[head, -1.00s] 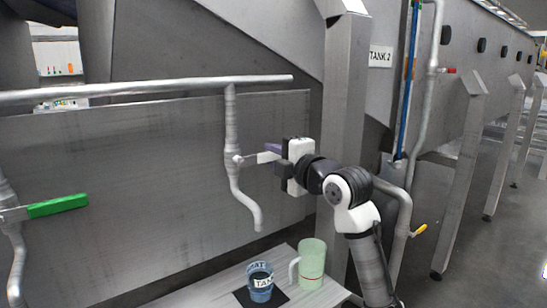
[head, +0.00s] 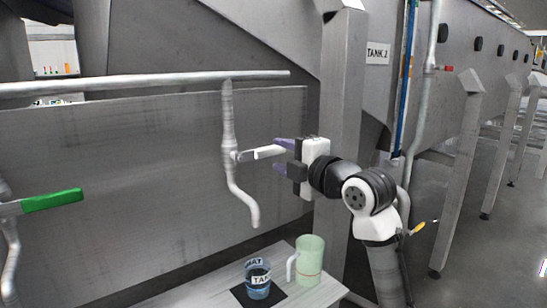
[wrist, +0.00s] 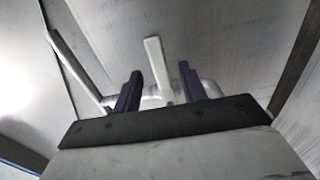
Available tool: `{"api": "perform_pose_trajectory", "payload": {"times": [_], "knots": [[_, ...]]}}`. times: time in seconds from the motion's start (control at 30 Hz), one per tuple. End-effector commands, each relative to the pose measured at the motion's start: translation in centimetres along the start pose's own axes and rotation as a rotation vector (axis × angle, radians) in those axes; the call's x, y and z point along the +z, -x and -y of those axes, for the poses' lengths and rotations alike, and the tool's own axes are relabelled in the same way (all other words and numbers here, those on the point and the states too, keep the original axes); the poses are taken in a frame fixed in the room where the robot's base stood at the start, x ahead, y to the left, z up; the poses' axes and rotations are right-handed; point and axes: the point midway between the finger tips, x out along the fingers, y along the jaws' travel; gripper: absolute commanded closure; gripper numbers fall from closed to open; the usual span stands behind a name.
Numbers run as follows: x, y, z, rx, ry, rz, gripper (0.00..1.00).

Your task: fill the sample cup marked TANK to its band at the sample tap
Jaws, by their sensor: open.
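The sample tap (head: 229,120) is a grey pipe hanging from a horizontal rail, with its spout bent down to the right. Its pale lever (head: 262,152) points right, toward my gripper. My gripper (head: 281,156) is open, its purple fingers near the lever's end. In the wrist view the lever (wrist: 156,62) shows between the two spread fingers (wrist: 161,76), apart from both. A blue cup (head: 258,289) with a partly readable label starting "TA" stands upright on a black mat (head: 240,296), below the spout. No stream shows; I cannot tell its level against a band.
A pale green jug (head: 310,258) with a red line stands right of the cup on the light bench (head: 290,243). Another tap with a green lever (head: 52,200) is at the left. A steel post (head: 343,140) rises behind my gripper.

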Motion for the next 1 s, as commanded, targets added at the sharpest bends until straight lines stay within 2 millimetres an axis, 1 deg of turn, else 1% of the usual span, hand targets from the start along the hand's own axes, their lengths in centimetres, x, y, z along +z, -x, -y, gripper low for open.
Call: {"api": "perform_pose_trajectory", "payload": {"times": [0.03,0.2,0.3,0.4,0.6,1.0], "knots": [[0.1,1.4,0.4,0.001,0.001,0.002,0.58],[0.1,5.2,0.3,0.001,-0.001,0.002,0.58],[0.0,7.0,0.2,0.0,0.0,0.001,0.58],[0.0,8.3,0.1,0.0,-0.001,0.001,0.58],[0.0,9.3,0.1,-0.001,-0.001,0.0,0.58],[0.0,9.3,0.0,-0.001,-0.001,0.0,0.58]]}}
